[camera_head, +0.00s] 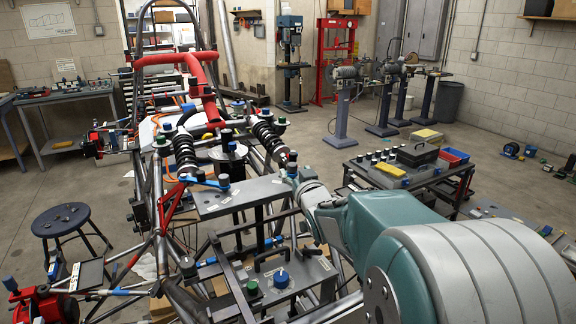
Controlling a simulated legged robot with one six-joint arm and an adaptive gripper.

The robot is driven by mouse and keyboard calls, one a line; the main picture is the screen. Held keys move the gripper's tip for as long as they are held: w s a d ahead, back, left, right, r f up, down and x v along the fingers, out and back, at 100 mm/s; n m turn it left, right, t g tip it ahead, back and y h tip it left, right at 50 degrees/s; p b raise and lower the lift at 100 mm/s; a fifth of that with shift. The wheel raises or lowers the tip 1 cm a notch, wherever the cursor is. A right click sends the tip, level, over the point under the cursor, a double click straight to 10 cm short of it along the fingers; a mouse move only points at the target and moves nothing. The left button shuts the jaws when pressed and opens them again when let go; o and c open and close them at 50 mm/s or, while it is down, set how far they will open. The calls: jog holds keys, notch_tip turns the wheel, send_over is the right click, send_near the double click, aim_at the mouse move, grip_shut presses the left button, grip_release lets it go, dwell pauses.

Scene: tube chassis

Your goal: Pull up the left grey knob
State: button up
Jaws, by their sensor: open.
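My arm reaches in from the right, and its wrist end with my gripper (294,172) lies beside a flat grey plate (235,197) on the tube chassis (160,215). The gripper is open; its fingers are small and hard to make out among the fittings. A grey round part (228,156) with a dark top stands on the chassis left of the gripper, apart from it. I cannot tell for sure which part is the left grey knob. A blue knob (282,278) and a green knob (252,287) sit on a lower grey panel in front.
Two black coil springs (268,138) and a red tube hoop (200,85) rise behind the plate. A dark cart (415,175) with parts stands at the right.

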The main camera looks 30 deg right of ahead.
aim_at(293, 168)
jog(key=w, duration=0.2)
jog(key=w+d, duration=0.1)
jog(key=w, duration=0.1)
jog(key=shift+w, duration=0.15)
jog(key=shift+a, duration=0.1)
